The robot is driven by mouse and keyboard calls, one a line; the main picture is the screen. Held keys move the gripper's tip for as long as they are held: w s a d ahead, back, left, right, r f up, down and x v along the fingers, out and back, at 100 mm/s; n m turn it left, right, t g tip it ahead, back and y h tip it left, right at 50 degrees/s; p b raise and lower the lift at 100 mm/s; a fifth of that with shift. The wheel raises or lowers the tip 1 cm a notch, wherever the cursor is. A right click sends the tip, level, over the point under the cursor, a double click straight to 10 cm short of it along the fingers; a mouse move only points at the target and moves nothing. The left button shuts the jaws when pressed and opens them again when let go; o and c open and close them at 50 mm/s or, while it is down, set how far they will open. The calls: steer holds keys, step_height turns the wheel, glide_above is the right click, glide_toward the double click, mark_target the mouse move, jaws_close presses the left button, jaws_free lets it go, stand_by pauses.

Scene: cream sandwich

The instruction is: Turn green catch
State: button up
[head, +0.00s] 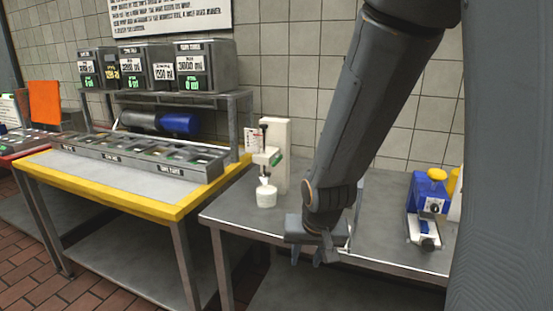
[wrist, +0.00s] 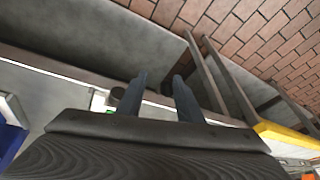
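A white dispenser-like device (head: 275,140) stands on the grey table, left of my arm in the head view. A small green part (head: 276,158), which looks like the green catch, sits on its front arm. A white cup-shaped thing (head: 266,196) is below that arm. My gripper (head: 306,258) hangs near the table's front edge, right of and nearer than the device, and touches nothing I can see. In the wrist view my gripper (wrist: 160,78) has its two fingers apart with nothing between them. A small green patch shows left of the fingers there; I cannot tell whether it is the catch.
The grey table (head: 228,210) carries a blue device with a yellow knob (head: 430,190) at right. A yellow-edged table (head: 110,199) with a row of bins stands at left, under several grey dispensers (head: 205,66). A tiled wall is behind. Brick floor shows at left.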

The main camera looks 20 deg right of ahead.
steer(key=w+r+m+t+p, duration=0.1)
steer(key=w+m+t, duration=0.1)
steer(key=w, duration=0.2)
steer(key=w+d+r+m+t+p, duration=0.1)
steer(key=w+r+m+t, duration=0.1)
steer(key=w, duration=0.3)
steer(key=w+r+m+t+p, duration=0.1)
steer(key=w+r+m+t, duration=0.1)
steer(key=w+t, duration=0.1)
steer(key=shift+w+d+r+m+y, duration=0.2)
steer(key=shift+w+m+y, duration=0.15)
steer(key=shift+w, duration=0.3)
step_height(320, 180, up, 3)
steer(key=w+m+t+y+p, duration=0.1)
steer(key=w+m+t+p, duration=0.1)
steer(key=w+m+t, duration=0.1)
steer(key=m+t+y, duration=0.1)
steer(key=m+t, duration=0.2)
steer(key=t, duration=0.1)
glide_toward(276, 164)
steer(key=w+p, duration=0.1)
steer(key=w, duration=0.1)
steer(key=w+p, duration=0.1)
steer(key=w, duration=0.2)
steer(key=w+a+p, duration=0.1)
steer(key=w, duration=0.1)
steer(key=shift+w+a+r, duration=0.1)
steer(key=shift+w+r, duration=0.1)
steer(key=shift+r, duration=0.05)
jaws_close()
